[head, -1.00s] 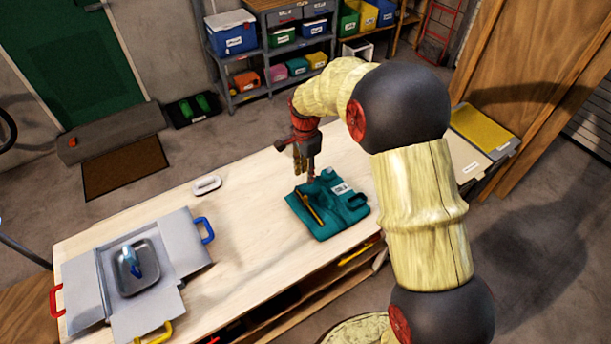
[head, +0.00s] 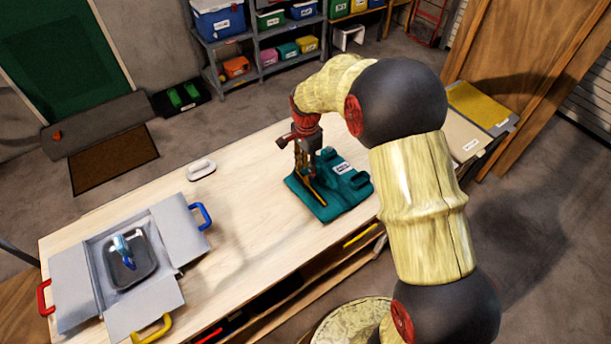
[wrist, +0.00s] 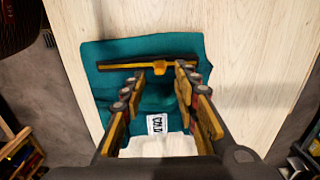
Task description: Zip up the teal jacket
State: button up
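The teal jacket (head: 340,204) lies folded flat on the wooden workbench. It fills the middle of the wrist view (wrist: 100,55). Its yellow zip (wrist: 110,66) runs across the jacket in the wrist view, with a yellow slider (wrist: 160,69) near the middle. My gripper (wrist: 160,73) is open, one finger on each side of the slider; I cannot tell whether either touches it. In the head view my gripper (head: 309,178) points down over the jacket's left part and hides some of the zip. A white label (wrist: 157,124) shows on the cloth between the fingers.
On the workbench (head: 255,225), a grey flapped mat (head: 72,290) with coloured handles holds a metal tray (head: 140,265) at the left. A white oval object (head: 201,169) lies near the back edge. The bench between mat and jacket is clear.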

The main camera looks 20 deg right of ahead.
aim_at(306, 175)
jog(key=shift+f, duration=1.85)
jog(key=shift+c, duration=0.4)
grip_shut()
